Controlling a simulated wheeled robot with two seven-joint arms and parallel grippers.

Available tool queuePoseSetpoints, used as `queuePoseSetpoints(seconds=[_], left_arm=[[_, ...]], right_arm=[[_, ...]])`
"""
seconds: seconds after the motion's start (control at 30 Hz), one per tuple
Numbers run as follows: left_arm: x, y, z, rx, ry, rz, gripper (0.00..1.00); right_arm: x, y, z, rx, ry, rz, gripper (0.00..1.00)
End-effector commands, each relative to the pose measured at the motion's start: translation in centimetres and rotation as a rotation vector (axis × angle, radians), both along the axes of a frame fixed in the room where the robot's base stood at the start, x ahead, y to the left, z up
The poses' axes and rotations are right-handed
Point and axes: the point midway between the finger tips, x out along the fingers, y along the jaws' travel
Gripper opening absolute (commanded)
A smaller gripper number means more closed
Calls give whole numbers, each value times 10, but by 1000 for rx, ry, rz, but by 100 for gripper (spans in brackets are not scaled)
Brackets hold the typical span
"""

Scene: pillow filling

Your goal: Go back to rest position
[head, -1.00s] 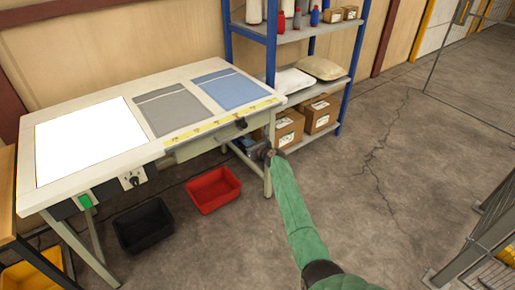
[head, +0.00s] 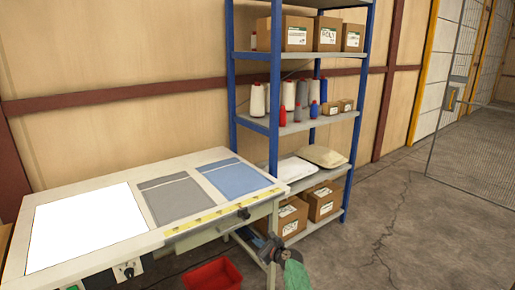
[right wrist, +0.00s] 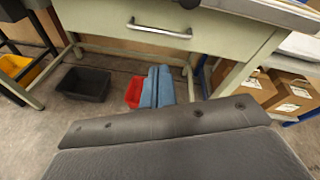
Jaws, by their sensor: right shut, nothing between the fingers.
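My right gripper (head: 249,237) hangs low at the lower middle of the head view, beside the right front corner of the work table. Its two blue fingers also show in the right wrist view (right wrist: 157,86), side by side and shut with nothing between them. The fingers are below the table's drawer front (right wrist: 160,25) in that view. My left gripper is in neither view.
The work table (head: 160,237) bears a white panel (head: 85,226), a grey cloth (head: 174,199) and a blue cloth (head: 236,179). A blue-framed shelf (head: 290,127) stands behind. A red bin (head: 213,275) and a black bin (right wrist: 84,83) are on the floor. Open floor lies right.

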Motion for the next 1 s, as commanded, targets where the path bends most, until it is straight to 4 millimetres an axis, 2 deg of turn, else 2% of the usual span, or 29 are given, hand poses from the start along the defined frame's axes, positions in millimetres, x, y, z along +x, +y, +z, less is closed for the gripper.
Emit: queuePoseSetpoints(seconds=[0.1,0.23,0.4,0.57,0.67,0.77,0.9,1.0], left_arm=[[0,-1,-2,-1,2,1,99],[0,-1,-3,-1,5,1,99],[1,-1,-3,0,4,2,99],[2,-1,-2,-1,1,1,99],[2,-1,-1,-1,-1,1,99],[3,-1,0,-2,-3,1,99],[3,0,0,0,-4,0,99],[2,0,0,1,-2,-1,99]], right_arm=[[-7,4,-6,-212,-113,110,0],[-16,5,3,-465,-272,245,0],[-27,2,31,-810,-502,426,0],[-41,-12,64,-1136,-703,593,0],[-59,-26,71,-1327,-796,705,0],[-88,-43,69,-1512,-863,833,0],[-141,-71,51,-1722,-900,1022,0],[-179,-88,35,-1809,-890,1129,0]])
